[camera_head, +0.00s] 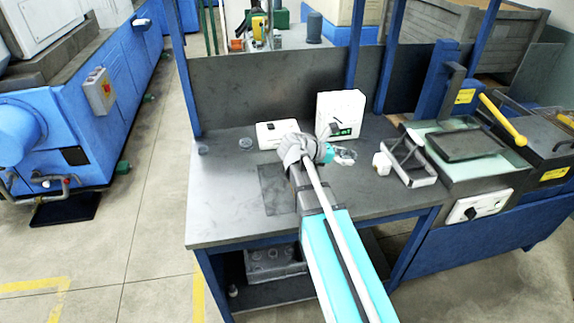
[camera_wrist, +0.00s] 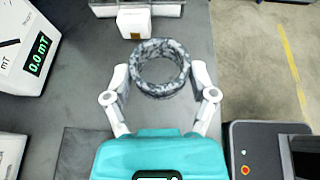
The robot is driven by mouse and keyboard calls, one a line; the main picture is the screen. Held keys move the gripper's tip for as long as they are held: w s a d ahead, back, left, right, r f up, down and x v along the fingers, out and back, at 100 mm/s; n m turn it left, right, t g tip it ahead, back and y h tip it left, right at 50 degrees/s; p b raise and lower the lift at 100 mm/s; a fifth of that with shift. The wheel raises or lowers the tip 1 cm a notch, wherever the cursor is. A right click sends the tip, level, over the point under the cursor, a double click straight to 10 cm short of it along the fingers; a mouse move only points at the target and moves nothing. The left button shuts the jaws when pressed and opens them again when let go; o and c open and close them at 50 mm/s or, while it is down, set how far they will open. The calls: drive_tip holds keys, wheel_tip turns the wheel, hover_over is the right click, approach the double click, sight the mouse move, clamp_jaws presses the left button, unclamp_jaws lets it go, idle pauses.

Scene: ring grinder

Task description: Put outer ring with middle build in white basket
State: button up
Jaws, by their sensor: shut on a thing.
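A mottled grey ring (camera_wrist: 160,91) sits between the two fingers of my gripper (camera_wrist: 161,70) in the wrist view. The fingers press on its left and right sides, and its centre looks open, with dark bench behind it. In the head view my gripper (camera_head: 343,155) is over the bench, right of its middle, and the ring is small and partly hidden there. A pale open-framed basket (camera_head: 423,182) with a handle stands to the right of my gripper, apart from it. I cannot tell whether the ring touches the bench.
A white meter box (camera_head: 340,112) reading 0.0 mT and a low white box (camera_head: 268,136) stand behind my arm on the grey bench (camera_head: 225,218). A small white block (camera_head: 382,163) lies between my gripper and the basket. The bench's left side is mostly clear.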

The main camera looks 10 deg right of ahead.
drive_tip(key=w+a+f+n+t+y+b, duration=0.1)
drive_tip(key=a+n+t, duration=0.3)
drive_tip(key=a, duration=1.8)
drive_tip(key=shift+a+f+n+t+b, duration=0.15)
drive_tip(key=shift+f+n+t+b, duration=0.15)
drive_tip(key=shift+t, duration=0.3)
drive_tip(key=shift+w+y, duration=0.1)
drive_tip(key=shift+y, duration=0.2)
drive_tip(key=b, duration=0.9)
hover_over(276, 172)
drive_tip(key=f, duration=0.9)
drive_tip(key=shift+s+a, duration=0.1)
drive_tip(key=shift+s, duration=0.3)
drive_tip(key=shift+w+f+b, duration=0.4)
drive_tip(key=shift+f+b, duration=1.6)
